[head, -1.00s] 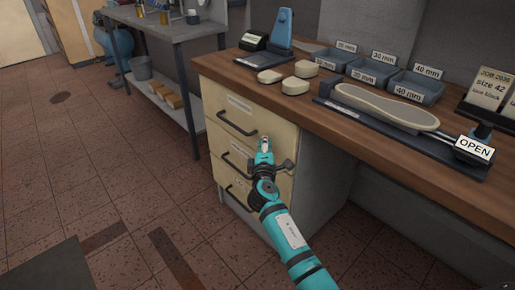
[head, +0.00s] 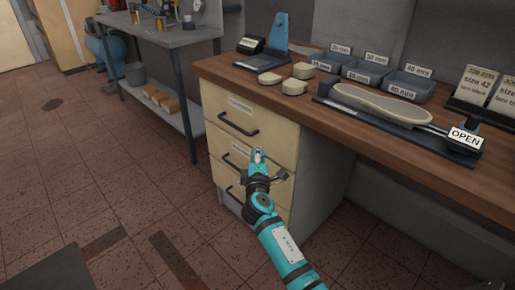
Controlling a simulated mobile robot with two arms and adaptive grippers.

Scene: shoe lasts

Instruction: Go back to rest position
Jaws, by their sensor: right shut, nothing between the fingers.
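My right gripper (head: 258,155) is in the head view, at the end of a teal arm that comes up from the bottom. It is shut and empty. It appears in front of the middle drawer of the cream drawer cabinet (head: 262,107), below the top drawer's dark handle (head: 238,124). I cannot tell whether it touches the drawer front. All the drawers look closed. The arm hides part of the lower drawers. My left gripper is not in view.
The wooden workbench (head: 340,122) holds a shoe last device (head: 382,103) with an OPEN sign, grey bins (head: 408,84), pale blocks (head: 294,87) and a blue stand (head: 281,32). A grey side table (head: 172,36) stands at the back left. The tiled floor (head: 70,170) at left is clear.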

